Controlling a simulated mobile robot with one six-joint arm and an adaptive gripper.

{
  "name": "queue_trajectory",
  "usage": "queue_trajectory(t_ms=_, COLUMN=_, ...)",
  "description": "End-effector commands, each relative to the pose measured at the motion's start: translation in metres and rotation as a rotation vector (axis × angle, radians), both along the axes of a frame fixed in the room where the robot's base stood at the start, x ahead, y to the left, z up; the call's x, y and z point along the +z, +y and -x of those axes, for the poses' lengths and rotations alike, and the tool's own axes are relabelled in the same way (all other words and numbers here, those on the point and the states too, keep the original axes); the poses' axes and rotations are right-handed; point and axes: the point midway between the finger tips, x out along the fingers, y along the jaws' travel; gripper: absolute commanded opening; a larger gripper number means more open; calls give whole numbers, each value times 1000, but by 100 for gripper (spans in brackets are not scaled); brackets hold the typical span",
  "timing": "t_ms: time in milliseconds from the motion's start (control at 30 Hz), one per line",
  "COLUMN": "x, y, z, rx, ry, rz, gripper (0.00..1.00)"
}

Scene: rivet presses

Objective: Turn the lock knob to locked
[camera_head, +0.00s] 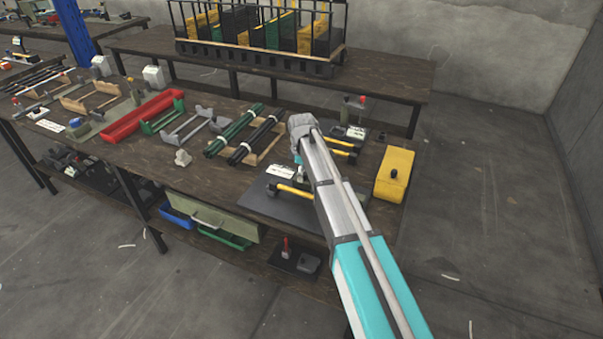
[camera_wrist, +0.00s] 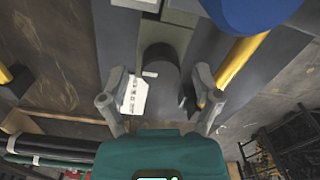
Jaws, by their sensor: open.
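In the wrist view, a dark round knob-like part (camera_wrist: 160,72) stands on a grey body in the middle. I cannot tell its lock setting. My gripper (camera_wrist: 159,84) is open, with one finger left and one right of this part and gaps on both sides. I cannot tell how far the fingertips are above it. A white label (camera_wrist: 137,95) lies beside the left finger. A yellow handle (camera_wrist: 240,60) and a blue round part (camera_wrist: 250,8) are on the right. In the head view my arm covers the gripper and most of the press.
A yellow block with a black knob (camera_head: 394,174) stands at the right end of the workbench (camera_head: 150,160). Dark and green rods (camera_head: 235,130) lie left of my arm. A red tray (camera_head: 140,115) is farther left. A rack (camera_head: 260,62) stands on the bench behind.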

Motion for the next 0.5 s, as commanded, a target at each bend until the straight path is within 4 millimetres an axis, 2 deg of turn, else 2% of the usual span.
queue_trajectory(t_ms=67, x=0, y=0, z=0, rx=0, ry=0, rz=0, gripper=81)
queue_trajectory(t_ms=500, x=0, y=0, z=0, rx=0, ry=-1, rz=0, gripper=1)
